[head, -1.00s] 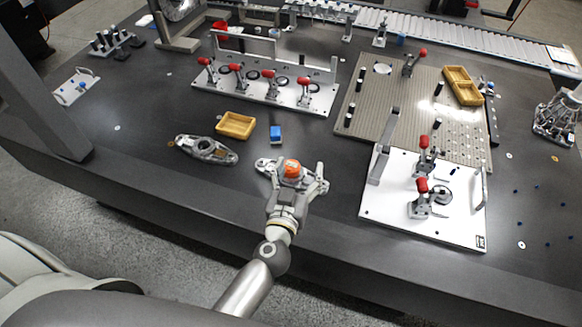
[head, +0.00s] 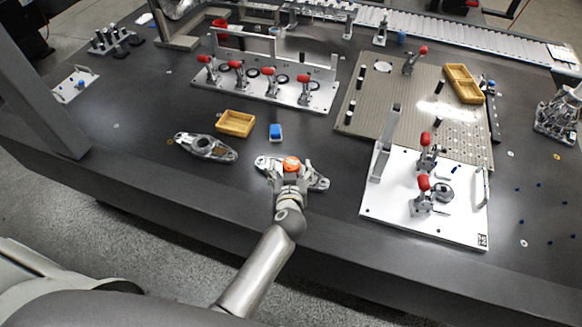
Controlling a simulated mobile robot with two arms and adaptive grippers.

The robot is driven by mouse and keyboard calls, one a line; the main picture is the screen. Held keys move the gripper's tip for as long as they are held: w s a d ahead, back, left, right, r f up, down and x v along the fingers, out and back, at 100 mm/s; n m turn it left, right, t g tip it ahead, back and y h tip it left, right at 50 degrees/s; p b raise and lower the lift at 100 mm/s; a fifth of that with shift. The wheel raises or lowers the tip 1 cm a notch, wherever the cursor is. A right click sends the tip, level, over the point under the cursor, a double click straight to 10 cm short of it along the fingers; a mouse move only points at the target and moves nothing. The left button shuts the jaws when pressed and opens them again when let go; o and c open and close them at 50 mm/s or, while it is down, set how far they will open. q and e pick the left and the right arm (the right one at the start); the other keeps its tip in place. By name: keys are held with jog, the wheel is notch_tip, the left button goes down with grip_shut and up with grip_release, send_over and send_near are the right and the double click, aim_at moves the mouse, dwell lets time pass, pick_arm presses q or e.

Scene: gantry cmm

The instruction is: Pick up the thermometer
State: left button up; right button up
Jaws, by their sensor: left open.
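I cannot surely tell which thing is the thermometer. A small orange round-topped object (head: 291,164) stands at the near middle of the dark table, at a grey metal casting (head: 317,181). My left gripper (head: 291,174) is open right at the orange object, on its near side, and overlaps it and the casting in the picture. Whether the fingers touch it is hidden. My right gripper is not in view.
A second casting (head: 206,147) and a yellow tray (head: 236,123) lie to the left. A white plate with red-handled clamps (head: 400,224) is at the right. A long clamp fixture (head: 322,98) stands behind. The table's front edge is close to my arm.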

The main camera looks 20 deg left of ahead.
aim_at(291, 165)
pick_arm(q)
jog(key=x, duration=0.3)
jog(key=shift+w+d+f, duration=0.1)
jog(key=shift+w, duration=0.05)
jog(key=shift+c, duration=0.5)
jog(key=c, duration=0.9)
jog(key=shift+c, duration=1.2)
